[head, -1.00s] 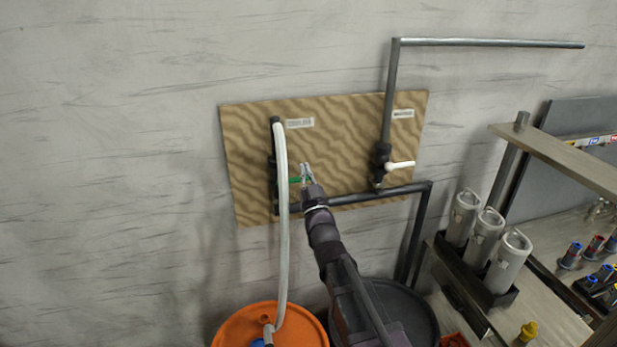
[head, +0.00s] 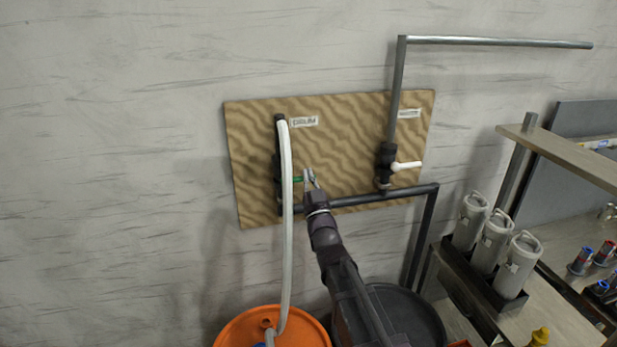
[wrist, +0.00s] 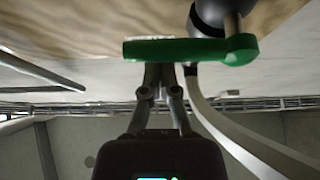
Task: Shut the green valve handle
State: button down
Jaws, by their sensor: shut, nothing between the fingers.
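The green valve handle (head: 298,180) sticks out to the right, about level, from the dark valve on the left pipe, under the DRUM label. In the wrist view the green handle (wrist: 190,49) lies across the picture, its round hub end at the right by the dark valve body. My gripper (head: 309,176) is at the handle's free end in the head view. In the wrist view my gripper (wrist: 160,75) is shut and empty, its fingertips close at the handle's edge. I cannot tell whether they touch it.
A white hose (head: 287,230) hangs just left of the handle into an orange drum (head: 235,328). A second valve with a white handle (head: 407,165) sits to the right on the wooden board (head: 340,150). Grey canisters (head: 495,235) and a shelf (head: 560,160) stand farther right.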

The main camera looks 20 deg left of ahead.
dwell(0.3)
jog(key=shift+f+b, duration=0.6)
jog(key=shift+r, duration=0.1)
notch_tip(320, 180, up, 4)
jog(key=p, duration=0.4)
jog(key=b+v, duration=0.5)
jog(key=v, duration=0.6)
jog(key=shift+r, duration=0.2)
dwell(0.5)
